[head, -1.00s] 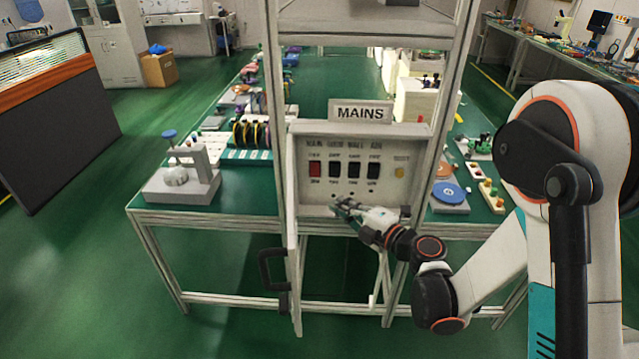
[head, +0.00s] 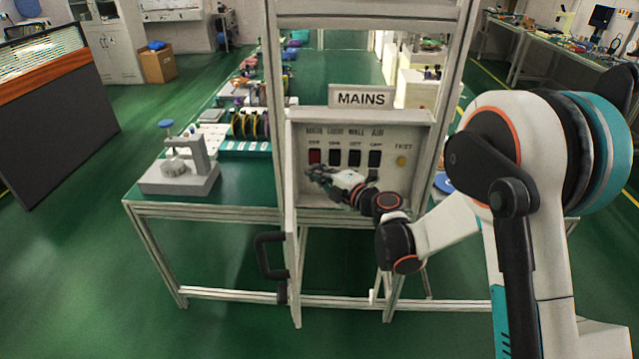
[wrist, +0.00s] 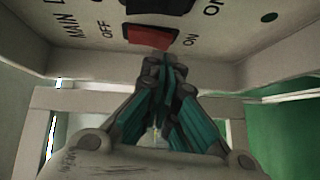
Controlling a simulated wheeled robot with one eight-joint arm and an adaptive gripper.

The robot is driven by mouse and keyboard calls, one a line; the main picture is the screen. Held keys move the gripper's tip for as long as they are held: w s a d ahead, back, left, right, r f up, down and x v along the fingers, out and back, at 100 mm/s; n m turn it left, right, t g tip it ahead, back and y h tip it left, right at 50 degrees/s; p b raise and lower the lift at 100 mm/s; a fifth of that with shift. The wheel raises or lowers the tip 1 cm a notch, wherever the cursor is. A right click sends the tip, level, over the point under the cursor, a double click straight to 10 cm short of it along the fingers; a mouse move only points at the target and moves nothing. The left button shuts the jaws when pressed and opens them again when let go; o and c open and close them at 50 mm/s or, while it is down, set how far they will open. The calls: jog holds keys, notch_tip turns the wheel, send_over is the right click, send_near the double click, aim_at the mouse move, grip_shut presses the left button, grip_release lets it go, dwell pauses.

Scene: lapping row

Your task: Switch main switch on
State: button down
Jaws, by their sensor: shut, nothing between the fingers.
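The main switch (head: 314,157) is the red rocker at the left end of a row of switches on the panel. In the wrist view the red main switch (wrist: 148,37) lies just ahead of the fingertips, with OFF lettered on its left and ON on its right. My gripper (head: 318,173) is shut and empty just below the red switch. In the wrist view my gripper (wrist: 165,62) has its fingers together close to the switch's lower edge; I cannot tell whether they touch it.
The panel box (head: 420,160) sits in an aluminium frame under a MAINS sign (head: 362,97). Black switches (head: 354,158) stand right of the red one. An open door with a black handle (head: 268,255) hangs at the left. A green bench (head: 235,192) stands behind.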

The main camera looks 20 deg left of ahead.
jog(key=shift+w+a, duration=0.1)
jog(key=shift+w, duration=0.25)
